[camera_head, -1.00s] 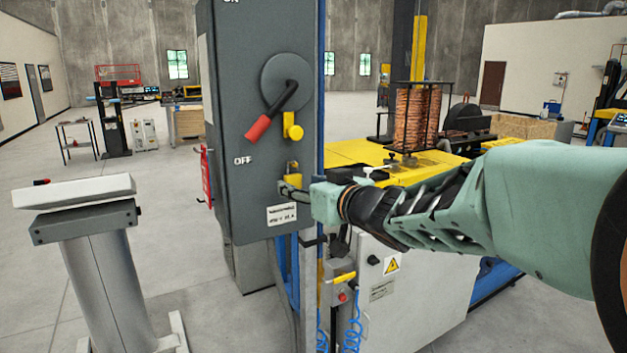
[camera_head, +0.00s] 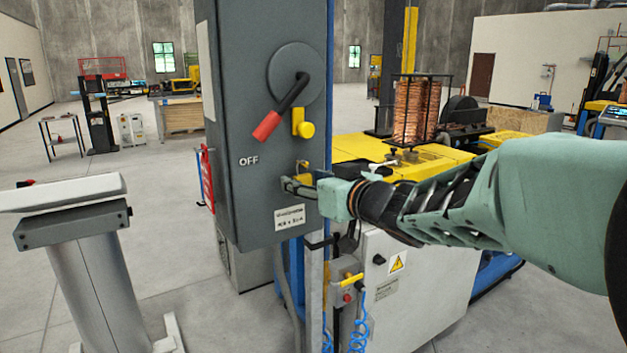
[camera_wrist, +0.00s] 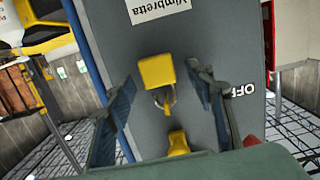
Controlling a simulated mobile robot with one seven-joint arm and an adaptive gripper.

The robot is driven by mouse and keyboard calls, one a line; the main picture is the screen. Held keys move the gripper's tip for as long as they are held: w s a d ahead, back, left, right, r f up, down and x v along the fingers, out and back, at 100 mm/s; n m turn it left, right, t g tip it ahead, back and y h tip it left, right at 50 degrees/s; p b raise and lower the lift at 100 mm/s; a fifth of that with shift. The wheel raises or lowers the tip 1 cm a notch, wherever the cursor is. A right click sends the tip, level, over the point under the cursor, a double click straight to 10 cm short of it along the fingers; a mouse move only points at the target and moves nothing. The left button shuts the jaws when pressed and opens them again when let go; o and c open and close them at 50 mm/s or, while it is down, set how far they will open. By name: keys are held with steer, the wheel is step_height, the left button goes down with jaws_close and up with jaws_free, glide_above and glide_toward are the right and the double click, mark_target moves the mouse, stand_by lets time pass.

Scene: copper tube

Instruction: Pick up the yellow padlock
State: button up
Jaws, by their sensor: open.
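The yellow padlock (camera_wrist: 157,71) hangs on the front of the grey switch cabinet. Its shackle (camera_wrist: 164,98) shows beside its body in the wrist view. My gripper (camera_wrist: 161,78) is open, with one finger on each side of the padlock body and visible gaps on both sides. In the head view my gripper (camera_head: 297,187) is at the cabinet front and hides most of the padlock; its shackle (camera_head: 303,164) shows above the fingers. I cannot tell how deep the padlock sits between the fingers.
A white-topped stand (camera_head: 80,230) is at the left. A yellow-topped machine (camera_head: 350,148) with a copper coil (camera_head: 413,112) stands behind my arm.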

steer(key=shift+w+a, duration=0.15)
steer(key=shift+w, duration=0.05)
steer(key=c, duration=1.3)
steer(key=shift+r, duration=0.1)
